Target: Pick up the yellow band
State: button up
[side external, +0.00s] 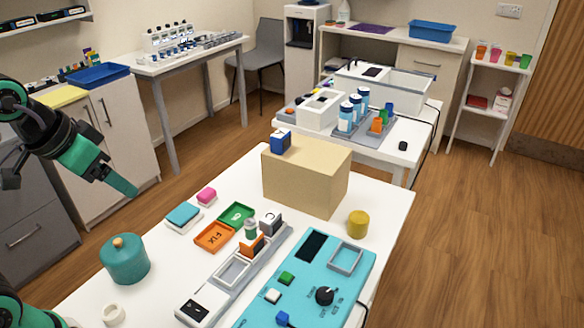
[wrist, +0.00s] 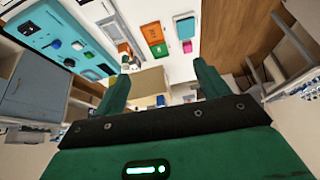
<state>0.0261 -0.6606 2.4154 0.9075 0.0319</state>
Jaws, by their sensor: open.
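A short yellow cylinder (side external: 358,224), which looks like the yellow band, stands on the near white table (side external: 385,225) to the right of the tan box (side external: 318,180). I cannot tell from here whether it is hollow. My gripper (side external: 128,188) is at the left, raised above the table's far left side, well away from the yellow piece. In the wrist view my gripper (wrist: 160,68) has its two green fingers wide apart with nothing between them.
A teal lidded pot (side external: 124,260), a teal control panel (side external: 325,275), a grey rail with blocks (side external: 232,270), orange tray (side external: 214,237) and green tray (side external: 236,216) crowd the table. A blue block (side external: 281,142) sits on the tan box. Bare tabletop surrounds the yellow piece's right side.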

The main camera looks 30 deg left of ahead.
jog(key=w+d+r+m, duration=0.2)
jog(key=w+d, duration=0.1)
jog(key=w, duration=0.3)
jog(key=w+d+r+m, duration=0.1)
jog(key=w+d+r, duration=0.15)
jog(key=w, duration=0.45)
jog(key=m+g+h, duration=0.1)
jog(key=m+g, duration=0.2)
jog(key=m, duration=0.6)
send_over(358, 218)
jog(key=s, duration=0.2)
jog(key=s+x, duration=0.1)
jog(key=x, duration=0.5)
jog(key=s+a+x, duration=0.1)
jog(key=x, duration=0.6)
jog(key=s+a+f+x, duration=0.1)
jog(key=s+x, duration=0.1)
jog(key=x, duration=0.5)
jog(key=shift+a, duration=0.1)
jog(key=shift+x, duration=1.35)
jog(key=shift+f, duration=0.1)
jog(key=shift+a+x, duration=0.2)
jog(key=shift+x, duration=2.3)
jog(key=shift+w+d, duration=0.1)
jog(key=shift+w, duration=0.05)
